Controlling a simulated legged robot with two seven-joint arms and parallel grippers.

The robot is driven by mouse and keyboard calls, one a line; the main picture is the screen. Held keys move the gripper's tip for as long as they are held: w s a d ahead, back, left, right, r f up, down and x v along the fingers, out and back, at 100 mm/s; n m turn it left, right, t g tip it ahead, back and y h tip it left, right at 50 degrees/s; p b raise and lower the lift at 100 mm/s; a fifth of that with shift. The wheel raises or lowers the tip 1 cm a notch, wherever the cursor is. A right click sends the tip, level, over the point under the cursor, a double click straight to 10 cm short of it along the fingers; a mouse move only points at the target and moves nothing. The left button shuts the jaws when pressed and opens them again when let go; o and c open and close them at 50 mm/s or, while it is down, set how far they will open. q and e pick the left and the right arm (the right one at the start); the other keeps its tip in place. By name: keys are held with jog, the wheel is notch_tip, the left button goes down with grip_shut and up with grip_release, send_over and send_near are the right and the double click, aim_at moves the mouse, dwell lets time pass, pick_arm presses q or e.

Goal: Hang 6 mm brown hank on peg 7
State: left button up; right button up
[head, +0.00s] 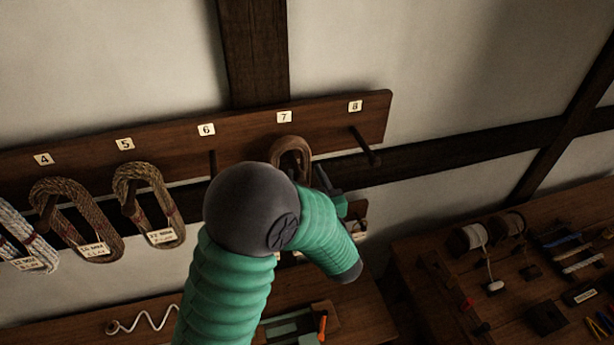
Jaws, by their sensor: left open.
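The brown hank (289,141) shows as a smooth loop directly below the number 7 plate (284,116) on the dark peg rail (245,128). Its top is at the place of peg 7, and the peg itself cannot be made out. The lower part of the hank is hidden behind my green left arm. My left gripper (328,184) is open, just right of and below the visible loop, and largely covered by the arm. Whether its fingers touch the hank cannot be told. My right gripper is not in view.
Peg 8 (364,143) is bare at the right, and peg 6 (212,162) looks bare. Tagged hanks hang near plates 4 (75,187) and 5 (130,172). A bench (420,247) with spools and tools stands at right; a lower bench (365,312) lies below.

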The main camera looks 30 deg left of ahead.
pick_arm(q)
jog(key=shift+d, duration=0.45)
jog(key=f+b+v, duration=0.1)
jog(key=b+v, duration=0.4)
jog(key=v, duration=1)
jog(key=w+d+f+m+h+b, duration=0.35)
jog(key=f+h, duration=0.25)
jog(key=f, duration=0.3)
jog(key=w+d+f+m+h+b, duration=0.3)
jog(key=d+f+m+h, duration=0.15)
jog(key=f+h, duration=0.3)
jog(key=s+a+f+m+g+b, duration=0.1)
jog(key=s+a+f+g, duration=0.2)
jog(key=s+f, duration=0.3)
jog(key=s+a+f+m+g+b, duration=0.1)
jog(key=s+a+f+g, duration=0.2)
jog(key=s+f+g, duration=0.2)
jog(key=s+f, duration=0.1)
jog(key=s, duration=0.2)
jog(key=shift+s+a+g, duration=0.15)
jog(key=shift+s+g, duration=0.25)
